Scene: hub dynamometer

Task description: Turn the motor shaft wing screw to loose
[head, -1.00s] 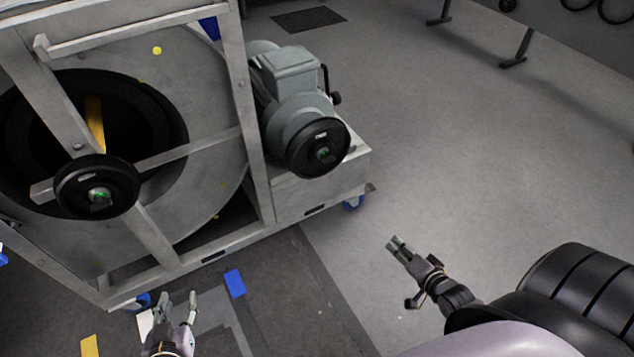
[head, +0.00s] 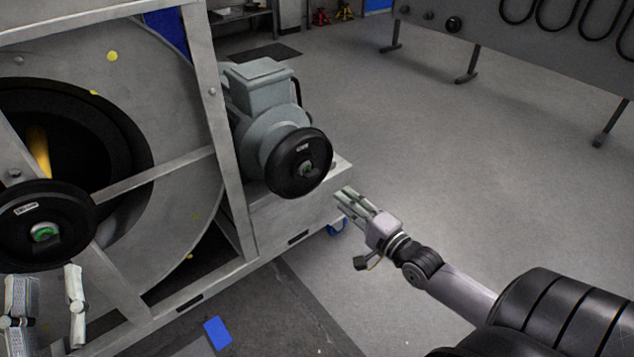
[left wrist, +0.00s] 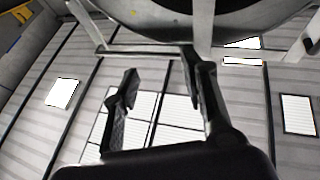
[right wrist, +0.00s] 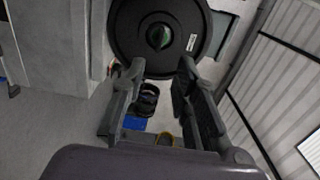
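The motor (head: 262,110) is a grey-green unit on the right end of the metal frame. A black wheel (head: 284,176) sits on its shaft, with a green-marked wing screw (head: 308,169) at the centre. In the right wrist view the black wheel (right wrist: 186,48) and its green centre screw (right wrist: 158,36) lie beyond the fingertips. My right gripper (head: 349,201) is open, just right of and below the motor wheel, apart from it. My left gripper (head: 46,283) is open and empty below the other black wheel (head: 75,222), which has its own green centre (head: 44,233).
The metal frame (head: 225,130) holds a large round drum (head: 195,120) at left. A blue floor marking (head: 217,333) lies in front of it. The floor (head: 440,170) to the right is clear.

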